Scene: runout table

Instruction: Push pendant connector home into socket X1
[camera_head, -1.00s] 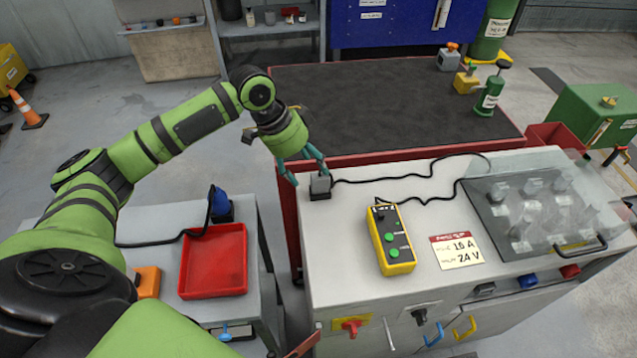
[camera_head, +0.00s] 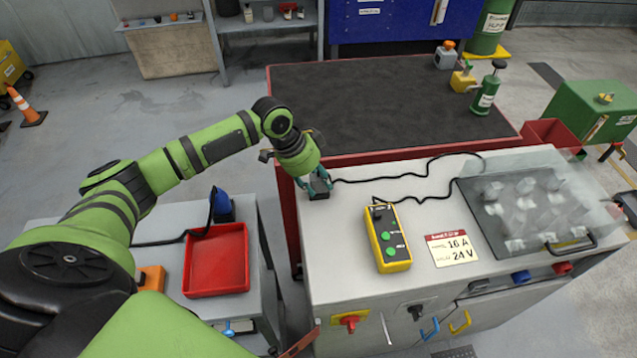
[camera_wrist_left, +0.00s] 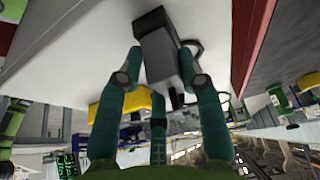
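A small dark grey connector block (camera_head: 319,187) stands on the top left corner of the light grey cabinet (camera_head: 345,215). It also shows in the wrist view (camera_wrist_left: 158,52). A black cable runs from it along the cabinet top. A yellow pendant (camera_head: 390,240) with green buttons lies on the cabinet. My left gripper (camera_head: 315,185) has its teal fingers around the block, one on either side; they also show in the wrist view (camera_wrist_left: 161,57). The fingertips are very close to its sides; I cannot tell whether they grip it. No label X1 is legible. My right gripper is not in view.
A clear cover (camera_head: 560,195) sits over a dark panel on the cabinet's right. A label plate (camera_head: 451,247) lies beside the pendant. A red tray (camera_head: 217,262) and a blue item (camera_head: 222,204) are on the left cart. The dark-topped table (camera_head: 400,105) behind is mostly clear.

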